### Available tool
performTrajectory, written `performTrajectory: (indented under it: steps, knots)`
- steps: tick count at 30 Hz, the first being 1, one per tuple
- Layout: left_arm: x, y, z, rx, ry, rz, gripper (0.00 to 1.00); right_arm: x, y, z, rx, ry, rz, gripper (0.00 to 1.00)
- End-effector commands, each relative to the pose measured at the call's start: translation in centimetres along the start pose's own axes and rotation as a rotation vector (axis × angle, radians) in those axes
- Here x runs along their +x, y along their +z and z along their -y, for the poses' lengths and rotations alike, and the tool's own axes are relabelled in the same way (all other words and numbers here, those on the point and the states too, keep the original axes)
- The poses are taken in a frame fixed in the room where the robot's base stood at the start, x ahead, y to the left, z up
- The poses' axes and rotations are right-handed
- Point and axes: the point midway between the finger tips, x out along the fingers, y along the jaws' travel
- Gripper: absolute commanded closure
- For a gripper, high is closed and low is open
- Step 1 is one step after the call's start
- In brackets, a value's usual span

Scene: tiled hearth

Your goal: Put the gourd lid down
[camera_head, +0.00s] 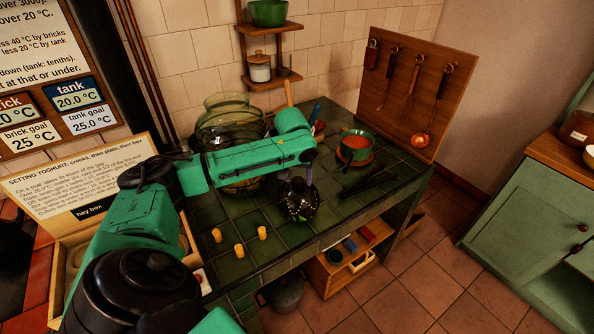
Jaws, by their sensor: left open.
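My left arm reaches in from the left over the green tiled worktop. Its left gripper (299,194) points down near the worktop's front edge, and its jaws are open. A dark, glossy, rounded shape with small bright specks (300,206) shows right at the gripper. I cannot tell its parts from the dark fingers, or whether they touch it. I cannot make out the gourd lid for certain; it may be part of this dark shape. My right gripper is not in view.
Yellow pegs (238,250) stand left of the gripper. An orange-filled pot (356,147) stands behind right, with dark tongs (370,184) in front. A wire basket (228,128) stands behind my arm. A utensil board (414,88) rises at the right. Bare tiles (338,208) lie right of the gripper.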

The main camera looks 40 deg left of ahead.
Motion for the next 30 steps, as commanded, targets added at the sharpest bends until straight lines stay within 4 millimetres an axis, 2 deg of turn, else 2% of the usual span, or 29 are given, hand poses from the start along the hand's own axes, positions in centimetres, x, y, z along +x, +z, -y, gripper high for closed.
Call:
performTrajectory:
  steps: [9,13,17,30]
  knots:
    - [-8.0,-0.1,0.0,0.001,0.001,-0.007,0.32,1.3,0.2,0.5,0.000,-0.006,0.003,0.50]
    - [-10.4,-0.1,-0.1,0.000,0.001,-0.004,0.32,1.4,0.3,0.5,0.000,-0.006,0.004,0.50]
    - [-11.1,0.0,0.0,0.000,-0.001,-0.001,0.32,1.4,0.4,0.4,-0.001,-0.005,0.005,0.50]
    - [-11.1,0.0,0.0,0.000,-0.001,-0.001,0.32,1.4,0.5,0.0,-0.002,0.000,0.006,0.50]
